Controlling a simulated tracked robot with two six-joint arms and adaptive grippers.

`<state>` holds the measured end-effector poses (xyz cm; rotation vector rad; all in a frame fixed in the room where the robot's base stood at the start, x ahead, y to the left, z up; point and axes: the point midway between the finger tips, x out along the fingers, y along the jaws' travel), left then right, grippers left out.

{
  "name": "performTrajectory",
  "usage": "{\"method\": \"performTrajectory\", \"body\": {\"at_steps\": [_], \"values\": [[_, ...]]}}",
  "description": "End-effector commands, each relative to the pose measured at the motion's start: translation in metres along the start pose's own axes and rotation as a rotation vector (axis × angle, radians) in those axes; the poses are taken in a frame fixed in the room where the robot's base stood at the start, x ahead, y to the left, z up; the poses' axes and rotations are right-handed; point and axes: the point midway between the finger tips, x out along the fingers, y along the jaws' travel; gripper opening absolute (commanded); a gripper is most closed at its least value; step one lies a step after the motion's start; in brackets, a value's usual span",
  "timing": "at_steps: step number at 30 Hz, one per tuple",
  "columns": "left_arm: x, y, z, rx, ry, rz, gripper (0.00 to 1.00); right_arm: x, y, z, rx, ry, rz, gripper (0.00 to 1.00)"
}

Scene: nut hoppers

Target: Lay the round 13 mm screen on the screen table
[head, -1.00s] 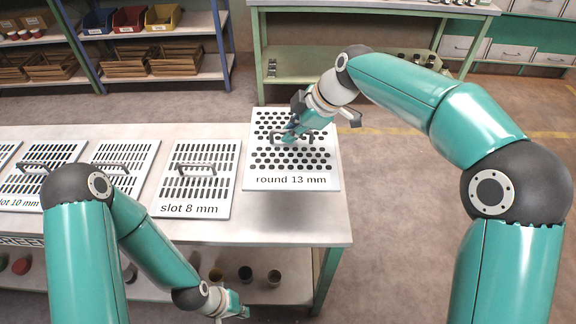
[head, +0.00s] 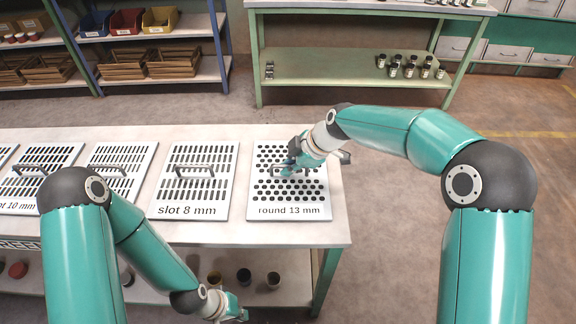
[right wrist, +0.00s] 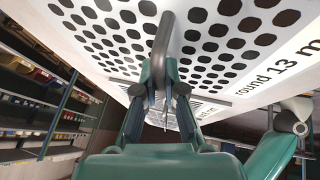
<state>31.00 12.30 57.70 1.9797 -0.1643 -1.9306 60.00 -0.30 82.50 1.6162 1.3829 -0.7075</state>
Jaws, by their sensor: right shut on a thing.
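The round 13 mm screen (head: 290,203) is a white plate with round black holes and a printed label. In the head view it lies level with the other screens at the right end of a pale table (head: 180,236). I cannot tell whether it rests on the table or hangs just above it. My right gripper (head: 289,168) is shut on its dark handle, which shows in the right wrist view (right wrist: 164,35) between the fingers (right wrist: 165,92). My left gripper (head: 240,314) is low at the table's front, apart from the screen; its fingers are too small to read.
The slot 8 mm screen (head: 194,190) lies just left of the round one, with more slotted screens farther left. Jars stand on the shelf under the table. A green bench (head: 350,80) and a shelf with bins (head: 150,66) stand behind. Floor is free to the right.

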Motion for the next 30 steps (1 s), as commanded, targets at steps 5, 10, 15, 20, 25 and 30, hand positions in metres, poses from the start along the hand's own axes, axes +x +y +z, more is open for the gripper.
{"method": "performTrajectory", "body": {"at_steps": [5,10,15,20,25,30], "values": [[0.001,0.000,0.000,0.000,0.000,0.000,0.00,0.001,0.000,0.001,0.001,0.000,0.000,0.12],[0.001,0.000,0.000,0.000,0.000,0.000,0.00,0.000,0.000,0.000,0.001,0.000,0.000,0.34],[0.001,0.000,0.000,0.000,0.000,0.000,0.00,0.000,0.000,0.000,0.001,0.000,0.000,0.34],[0.000,0.000,0.000,0.000,0.000,0.000,0.00,-0.002,0.000,0.000,0.001,0.000,0.001,0.34],[0.001,-0.001,0.000,0.000,0.000,0.000,0.00,-0.020,0.001,0.000,0.001,0.001,0.004,0.34],[0.003,-0.001,0.000,0.000,0.000,0.000,0.00,-0.053,0.001,0.000,0.002,0.001,0.005,0.34]]}}
